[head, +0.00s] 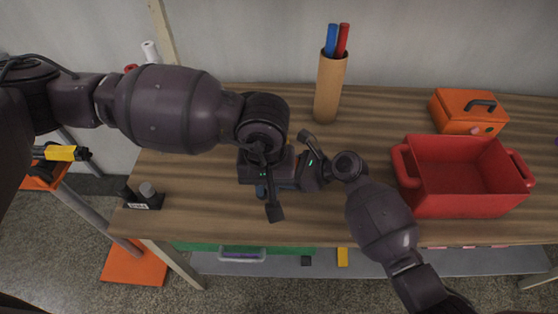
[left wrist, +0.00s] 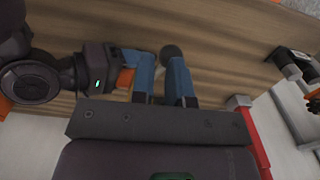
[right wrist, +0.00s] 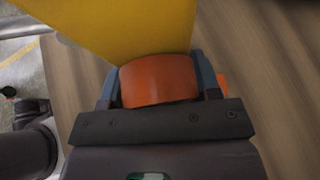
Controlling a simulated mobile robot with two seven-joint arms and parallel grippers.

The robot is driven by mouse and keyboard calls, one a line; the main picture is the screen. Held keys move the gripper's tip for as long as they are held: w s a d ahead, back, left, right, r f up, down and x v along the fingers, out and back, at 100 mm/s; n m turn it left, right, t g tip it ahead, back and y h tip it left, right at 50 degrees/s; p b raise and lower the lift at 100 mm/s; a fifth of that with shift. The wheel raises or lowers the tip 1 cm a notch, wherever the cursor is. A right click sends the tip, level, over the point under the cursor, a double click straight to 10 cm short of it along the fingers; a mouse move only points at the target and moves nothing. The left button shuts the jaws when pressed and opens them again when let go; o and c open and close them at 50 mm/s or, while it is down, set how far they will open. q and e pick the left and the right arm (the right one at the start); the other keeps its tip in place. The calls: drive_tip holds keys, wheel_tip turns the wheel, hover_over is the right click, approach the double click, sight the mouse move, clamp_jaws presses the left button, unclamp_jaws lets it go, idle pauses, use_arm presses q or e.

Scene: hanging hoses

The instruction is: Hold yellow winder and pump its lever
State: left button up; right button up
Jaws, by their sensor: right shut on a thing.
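The yellow winder (right wrist: 120,25) fills the top of the right wrist view. Its orange part (right wrist: 158,80) sits between the fingers of my right gripper (right wrist: 160,82), which is shut on it. In the head view my right gripper (head: 285,170) lies over the table, and my arms hide most of the winder. My left gripper (left wrist: 160,75) is close beside the right one, its blue fingers apart with a gap between them. A dark rounded knob (left wrist: 171,51) shows just beyond its fingertips; I cannot tell whether it is the lever's end. An orange piece (left wrist: 126,79) shows beside the left finger.
A red bin (head: 455,190) and an orange toolbox (head: 468,110) stand at the table's right. A cardboard tube holder (head: 330,88) with blue and red rolls stands at the back. A small black stand (head: 142,198) is near the left front edge. The wooden table (head: 210,205) is bare between them.

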use_arm(q)
drive_tip(key=shift+s+f, duration=0.2)
drive_tip(key=shift+f, duration=0.9)
drive_tip(key=shift+f, duration=0.1)
drive_tip(key=shift+w+f, duration=0.1)
drive_tip(key=shift+f, duration=0.55)
drive_tip(key=shift+r, duration=2.35)
drive_tip(key=r, duration=0.1)
drive_tip(key=w+r, duration=0.1)
drive_tip(key=r, duration=0.1)
drive_tip(key=shift+w+r, duration=0.15)
drive_tip(key=shift+r, duration=0.1)
